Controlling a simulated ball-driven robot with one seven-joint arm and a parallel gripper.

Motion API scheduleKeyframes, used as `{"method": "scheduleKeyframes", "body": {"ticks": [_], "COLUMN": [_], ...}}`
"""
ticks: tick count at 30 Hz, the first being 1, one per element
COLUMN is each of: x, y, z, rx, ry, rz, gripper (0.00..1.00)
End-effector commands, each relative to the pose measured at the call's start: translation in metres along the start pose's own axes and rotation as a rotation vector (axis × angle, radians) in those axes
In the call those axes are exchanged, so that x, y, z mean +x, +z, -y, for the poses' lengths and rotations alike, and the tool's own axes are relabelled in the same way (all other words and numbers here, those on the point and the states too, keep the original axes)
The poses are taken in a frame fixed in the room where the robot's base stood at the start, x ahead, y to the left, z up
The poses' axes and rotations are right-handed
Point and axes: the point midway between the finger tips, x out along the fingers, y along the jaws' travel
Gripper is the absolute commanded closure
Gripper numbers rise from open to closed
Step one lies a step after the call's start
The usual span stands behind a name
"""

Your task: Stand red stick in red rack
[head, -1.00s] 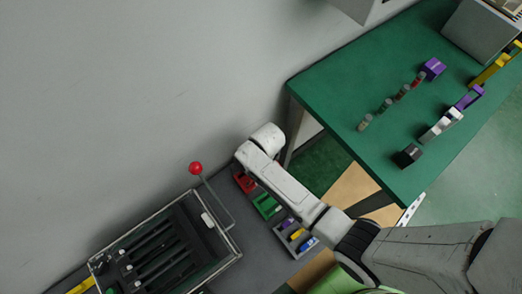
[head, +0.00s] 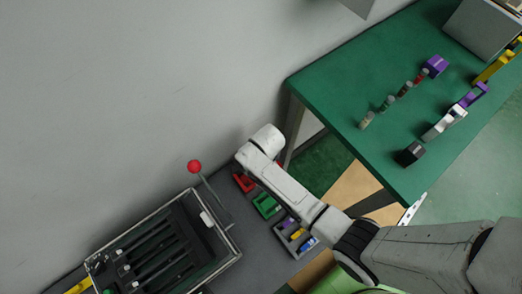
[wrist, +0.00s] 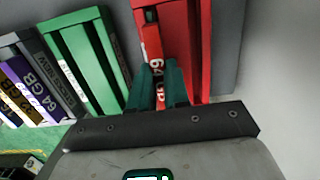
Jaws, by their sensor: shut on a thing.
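The red rack (wrist: 202,45) is ahead of my gripper in the wrist view, with upright walls and slots. It also shows at the wall end of the grey bench in the head view (head: 243,182), partly behind my arm. My gripper (wrist: 158,82) has dark green fingers shut on the red stick (wrist: 152,42), which carries white "64 GB" lettering. The stick lies along the left part of the red rack, over or in a slot; I cannot tell how deep it sits. In the head view my arm hides the gripper and stick.
Left of the red rack is a green rack (wrist: 82,55), then a grey rack (head: 296,244) with purple, yellow and blue sticks. A lever box (head: 165,250) with a red knob (head: 194,166) stands nearby. The green table (head: 345,90) holds several small items.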

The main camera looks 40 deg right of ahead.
Motion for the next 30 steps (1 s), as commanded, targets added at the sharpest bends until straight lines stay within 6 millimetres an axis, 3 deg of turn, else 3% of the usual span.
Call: {"method": "scheduleKeyframes", "body": {"ticks": [9,10,19,30], "x": [0.008,0.008,0.007,-0.002], "y": [-0.001,-0.001,-0.001,-0.001], "z": [0.0,0.0,0.0,0.001], "rx": [0.0,0.0,0.0,0.0], "ry": [0.0,0.0,0.0,-0.003], "rz": [0.0,0.0,0.0,0.0], "gripper": [1.0,0.83,0.54,0.54]}}
